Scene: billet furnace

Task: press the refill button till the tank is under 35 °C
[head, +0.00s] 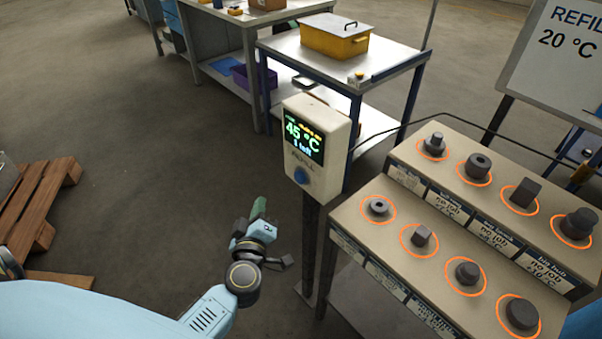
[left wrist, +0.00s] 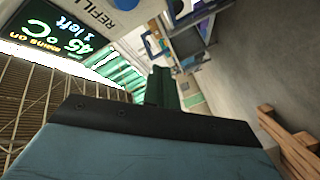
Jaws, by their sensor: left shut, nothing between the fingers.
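The refill box (head: 316,150) stands on a dark post in the middle of the head view. Its screen (head: 303,138) reads 45 °C, with "1 left" below. The round blue refill button (head: 300,176) sits under the word REFILL. In the left wrist view the screen (left wrist: 50,40) also reads 45 °C with "1 left", and part of the blue button (left wrist: 126,4) shows at the top edge. My left gripper (head: 258,208) is shut and empty, below and left of the button and apart from it. Its green fingers (left wrist: 160,88) show in the left wrist view. My right gripper is out of view.
A stepped bench (head: 440,262) with several dark metal parts in orange rings stands at the right. A table with a yellow box (head: 335,36) is behind the refill box. A sign (head: 560,55) reads REFILL 20 °C. Wooden pallets (head: 40,205) lie at left; the floor between is clear.

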